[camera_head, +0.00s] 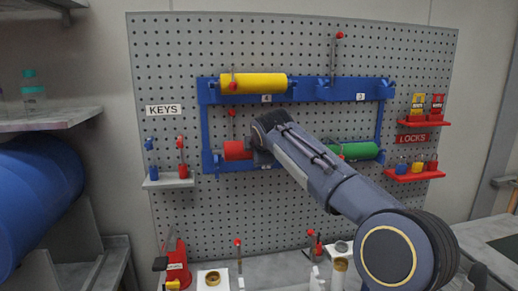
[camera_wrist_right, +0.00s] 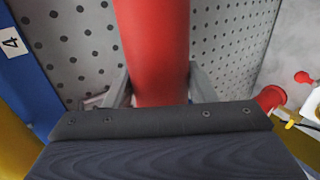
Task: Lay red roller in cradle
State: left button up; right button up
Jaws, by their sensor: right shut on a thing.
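The red roller (camera_head: 236,150) shows at the lower left of the blue frame (camera_head: 207,125) on the pegboard, its right part hidden behind my right arm. In the right wrist view the red roller (camera_wrist_right: 153,45) runs between the two fingers of my right gripper (camera_wrist_right: 153,88), which is shut on it. The fingers are hidden in the head view. I cannot tell whether the roller touches the lower-left cradle. A yellow roller (camera_head: 254,83) lies in the upper-left cradle, and a green roller (camera_head: 355,151) is at the lower right. My left gripper is not in view.
The upper-right cradle (camera_head: 352,91), by label 3, holds no roller. Red-knobbed pins stand by the frame. A key shelf (camera_head: 168,183) is at left, lock shelves (camera_head: 412,175) at right. A bench (camera_head: 260,275) with small parts lies below.

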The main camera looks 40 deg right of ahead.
jog(key=shift+w+d+r+p, duration=0.15)
jog(key=shift+w+d+p, duration=0.3)
jog(key=shift+w, duration=0.35)
jog(key=w+f, duration=0.1)
jog(key=w+d+f+b, duration=0.1)
jog(key=w+f, duration=0.1)
jog(key=shift+d+f, duration=0.3)
jog(key=shift+f, duration=0.1)
jog(key=shift+s, duration=0.15)
jog(key=shift+f+b, duration=0.35)
jog(key=shift+f, duration=0.15)
dwell(0.6)
jog(key=o, duration=1)
jog(key=shift+f, duration=0.15)
